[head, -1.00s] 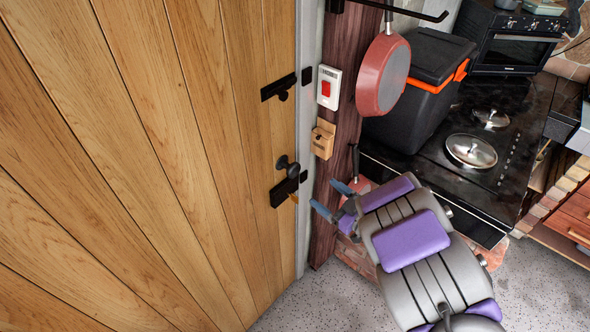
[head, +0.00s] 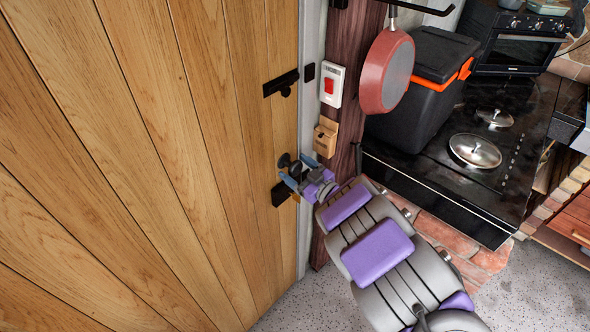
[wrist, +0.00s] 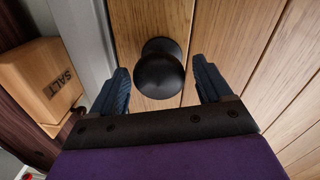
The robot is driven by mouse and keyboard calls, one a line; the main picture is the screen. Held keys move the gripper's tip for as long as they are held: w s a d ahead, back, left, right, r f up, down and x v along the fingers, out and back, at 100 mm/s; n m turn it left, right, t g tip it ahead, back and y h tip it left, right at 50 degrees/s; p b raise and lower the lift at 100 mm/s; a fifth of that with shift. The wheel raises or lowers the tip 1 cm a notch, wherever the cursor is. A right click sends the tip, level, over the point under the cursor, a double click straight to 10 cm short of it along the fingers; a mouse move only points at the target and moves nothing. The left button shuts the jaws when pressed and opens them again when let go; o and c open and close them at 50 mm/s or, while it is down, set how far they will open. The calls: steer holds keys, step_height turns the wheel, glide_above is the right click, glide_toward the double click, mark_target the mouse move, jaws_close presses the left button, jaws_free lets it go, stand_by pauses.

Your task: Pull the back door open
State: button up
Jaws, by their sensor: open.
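The back door (head: 150,150) is made of light wooden planks and looks closed against its pale frame. Its round black knob (head: 284,160) is near the door's right edge, above a black plate (head: 280,194). In the wrist view the knob (wrist: 160,68) is between and slightly beyond the two blue fingertips. My gripper (head: 300,172) is open at the knob, with a finger on each side and a gap to each; it also shows in the wrist view (wrist: 163,88). My gripper partly hides the plate in the head view.
A black latch (head: 281,84) is higher on the door. Right of the frame are a red switch (head: 331,86), a wooden salt box (head: 326,136), a hanging red pan (head: 387,70) and a black hob (head: 480,150). Speckled floor (head: 320,305) is clear below.

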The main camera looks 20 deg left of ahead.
steer(key=shift+w+a, duration=0.2)
steer(key=shift+a, duration=0.15)
steer(key=c, duration=1.4)
steer(key=shift+f, duration=0.1)
steer(key=shift+c, duration=0.2)
